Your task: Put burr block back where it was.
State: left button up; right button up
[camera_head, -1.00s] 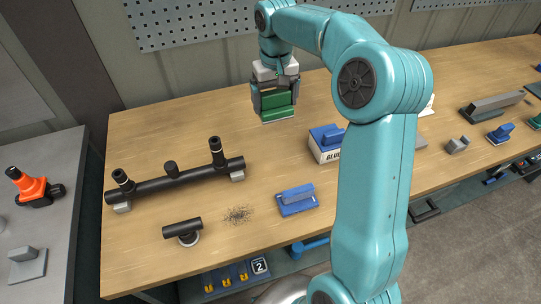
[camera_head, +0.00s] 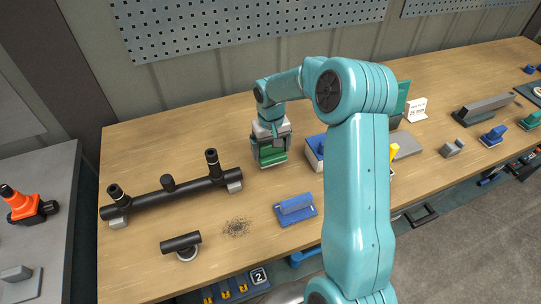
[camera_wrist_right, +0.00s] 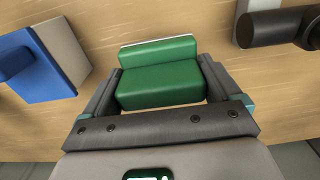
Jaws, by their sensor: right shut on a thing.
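My right gripper (camera_head: 270,142) is shut on a green block (camera_head: 272,158) with a stepped shape and a pale underside, which I take to be the burr block. In the right wrist view the green block (camera_wrist_right: 160,75) sits between the two fingers (camera_wrist_right: 160,95). It is over the wooden bench (camera_head: 225,140), right of the black pipe assembly and just left of the white box with a blue block on it. I cannot tell whether it touches the bench. My left gripper is not in view.
The black pipe assembly (camera_head: 145,204), a short black pipe piece (camera_head: 180,242), dark shavings (camera_head: 236,228) and a blue block on a plate (camera_head: 297,207) lie nearby. Bench behind the gripper is clear.

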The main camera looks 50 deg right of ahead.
aim_at(271, 157)
notch_tip(271, 157, down, 4)
jog(key=shift+w+f, duration=0.1)
jog(key=shift+a, duration=0.1)
